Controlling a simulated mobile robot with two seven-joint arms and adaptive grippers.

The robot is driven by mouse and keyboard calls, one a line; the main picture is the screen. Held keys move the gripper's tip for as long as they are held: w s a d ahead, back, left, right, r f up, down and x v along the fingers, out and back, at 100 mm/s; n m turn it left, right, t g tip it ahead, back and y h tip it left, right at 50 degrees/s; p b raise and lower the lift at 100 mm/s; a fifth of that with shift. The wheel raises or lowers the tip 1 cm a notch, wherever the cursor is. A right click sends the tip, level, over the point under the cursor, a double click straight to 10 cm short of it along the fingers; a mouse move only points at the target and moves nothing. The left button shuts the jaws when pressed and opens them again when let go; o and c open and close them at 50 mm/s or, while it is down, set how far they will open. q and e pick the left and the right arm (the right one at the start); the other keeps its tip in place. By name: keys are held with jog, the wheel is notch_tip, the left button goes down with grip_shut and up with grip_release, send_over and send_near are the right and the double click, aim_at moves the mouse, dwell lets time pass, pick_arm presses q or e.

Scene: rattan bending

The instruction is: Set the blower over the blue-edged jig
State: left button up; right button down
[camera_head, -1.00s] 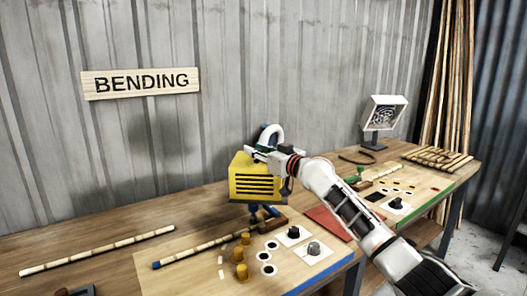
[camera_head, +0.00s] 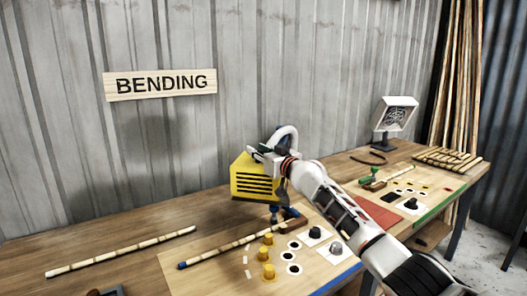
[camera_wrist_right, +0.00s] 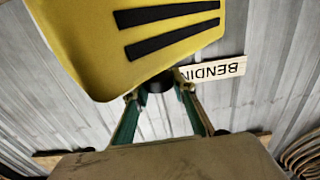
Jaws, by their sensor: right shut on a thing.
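The yellow blower (camera_head: 256,180) has black vent slots and a curved pale handle. My right gripper (camera_head: 270,152) is shut on it near its top and holds it up above the table. In the right wrist view its yellow body (camera_wrist_right: 125,45) fills the top, with the green-edged fingers (camera_wrist_right: 158,112) below it. The blue-edged jig (camera_head: 212,278) is a pale board on the table. It carries yellow pegs (camera_head: 267,271), black-ringed holes and two knobs on white plates. The blower appears over the jig's back part; the exact gap is unclear. My left gripper is not in view.
A striped rod with a blue tip (camera_head: 222,248) lies on the jig. Another rod (camera_head: 120,252) lies to the left. A red mat (camera_head: 375,217) and a green-edged board (camera_head: 440,206) are to the right. A white box on a stand (camera_head: 396,115) stands farther back.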

jog(key=shift+w+a+f, duration=0.1)
jog(key=shift+a+f, duration=0.1)
jog(key=shift+a, duration=0.2)
dwell(0.3)
jog(key=c, duration=1.6)
grip_release()
jog(key=shift+c, duration=0.2)
jog(key=shift+r, duration=0.1)
jog(key=shift+s, duration=0.5)
jog(key=v, duration=1.1)
jog(key=shift+d, duration=0.1)
